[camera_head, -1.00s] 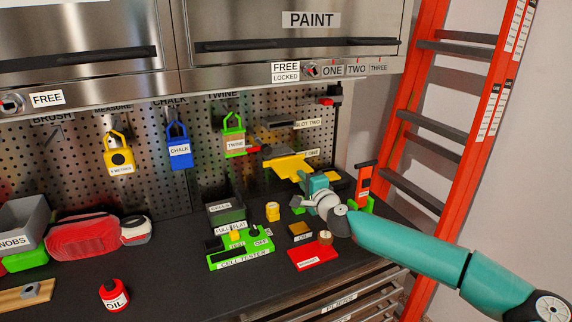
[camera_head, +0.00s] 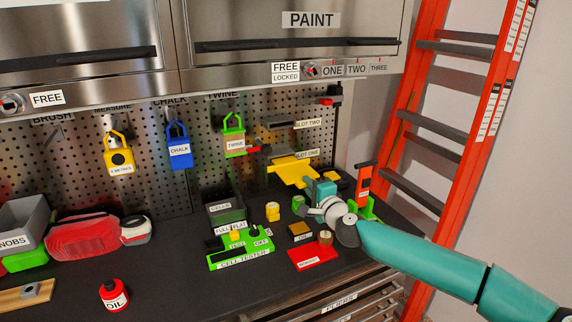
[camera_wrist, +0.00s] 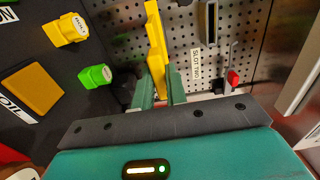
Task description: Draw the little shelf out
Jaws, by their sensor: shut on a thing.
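The little shelf is a flat yellow plate (camera_head: 295,172) at the pegboard, beside the label SLOT ONE. Its far part lies at the board and its near part sticks out over the bench. My gripper (camera_head: 312,186) is at the shelf's near right edge in the head view. In the wrist view the yellow shelf (camera_wrist: 154,45) stands edge-on between the green fingers of my gripper (camera_wrist: 160,88), which are shut on it. The exact contact at the fingertips is partly hidden.
A dark bracket (camera_head: 283,123) sits above at SLOT TWO. A padlock-like twine holder (camera_head: 233,140) hangs to the left. An orange ladder (camera_head: 400,150) rises at right.

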